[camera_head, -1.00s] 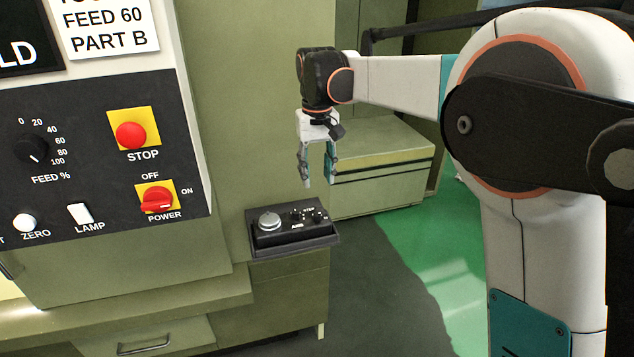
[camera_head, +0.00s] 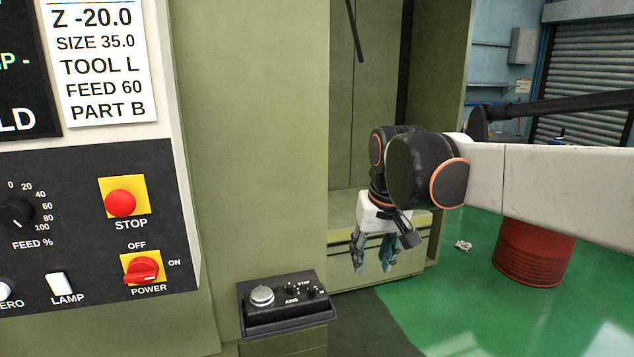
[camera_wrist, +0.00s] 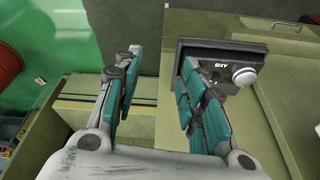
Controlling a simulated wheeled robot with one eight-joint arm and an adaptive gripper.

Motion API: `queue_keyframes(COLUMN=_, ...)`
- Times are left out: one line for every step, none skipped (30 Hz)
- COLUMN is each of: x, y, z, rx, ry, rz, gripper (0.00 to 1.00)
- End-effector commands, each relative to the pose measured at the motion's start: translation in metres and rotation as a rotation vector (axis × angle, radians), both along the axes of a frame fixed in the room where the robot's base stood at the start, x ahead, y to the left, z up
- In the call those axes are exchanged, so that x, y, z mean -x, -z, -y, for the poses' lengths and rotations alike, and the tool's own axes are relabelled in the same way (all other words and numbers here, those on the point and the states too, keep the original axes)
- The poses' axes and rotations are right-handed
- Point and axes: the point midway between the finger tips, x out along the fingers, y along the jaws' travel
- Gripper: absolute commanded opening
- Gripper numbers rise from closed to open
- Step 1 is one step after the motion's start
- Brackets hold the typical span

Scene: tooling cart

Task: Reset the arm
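My gripper (camera_head: 375,256) hangs at the end of my arm, fingers pointing down, right of the black jog box in the head view. Its two teal-padded fingers (camera_wrist: 158,85) are spread apart in the wrist view, with nothing between them. My white and black arm (camera_head: 545,178) reaches in from the right edge of the head view. The gripper touches nothing that I can see.
The green machine's control panel (camera_head: 70,195) with STOP button and POWER switch is at left. The jog box (camera_head: 285,303) sticks out below it; its knob (camera_wrist: 243,76) shows in the wrist view. A red drum (camera_head: 534,252) stands on open green floor at right.

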Motion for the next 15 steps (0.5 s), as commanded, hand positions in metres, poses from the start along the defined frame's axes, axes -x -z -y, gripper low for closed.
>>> queue_keyframes(x=0.015, y=0.004, z=0.010, rx=-0.003, ry=0.014, rz=0.023, gripper=0.38)
queue_keyframes(x=0.023, y=0.006, z=0.015, rx=-0.006, ry=0.021, rz=0.038, gripper=0.38)
queue_keyframes(x=0.033, y=0.008, z=0.021, rx=-0.009, ry=0.029, rz=0.057, gripper=0.38)
queue_keyframes(x=0.041, y=0.010, z=0.025, rx=-0.011, ry=0.036, rz=0.073, gripper=0.38)
queue_keyframes(x=0.048, y=0.013, z=0.030, rx=-0.013, ry=0.043, rz=0.086, gripper=0.38)
queue_keyframes(x=0.059, y=0.016, z=0.036, rx=-0.014, ry=0.052, rz=0.106, gripper=0.38)
queue_keyframes(x=0.067, y=0.019, z=0.040, rx=-0.016, ry=0.057, rz=0.119, gripper=0.38)
queue_keyframes(x=0.074, y=0.023, z=0.044, rx=-0.017, ry=0.063, rz=0.134, gripper=0.38)
queue_keyframes(x=0.085, y=0.028, z=0.049, rx=-0.018, ry=0.071, rz=0.152, gripper=0.38)
queue_keyframes(x=0.093, y=0.031, z=0.053, rx=-0.019, ry=0.075, rz=0.166, gripper=0.38)
queue_keyframes(x=0.101, y=0.036, z=0.056, rx=-0.019, ry=0.080, rz=0.178, gripper=0.38)
queue_keyframes(x=0.112, y=0.042, z=0.060, rx=-0.019, ry=0.085, rz=0.195, gripper=0.38)
queue_keyframes(x=0.120, y=0.047, z=0.063, rx=-0.019, ry=0.090, rz=0.207, gripper=0.38)
queue_keyframes(x=0.128, y=0.053, z=0.067, rx=-0.019, ry=0.094, rz=0.218, gripper=0.38)
queue_keyframes(x=0.139, y=0.060, z=0.070, rx=-0.018, ry=0.098, rz=0.234, gripper=0.38)
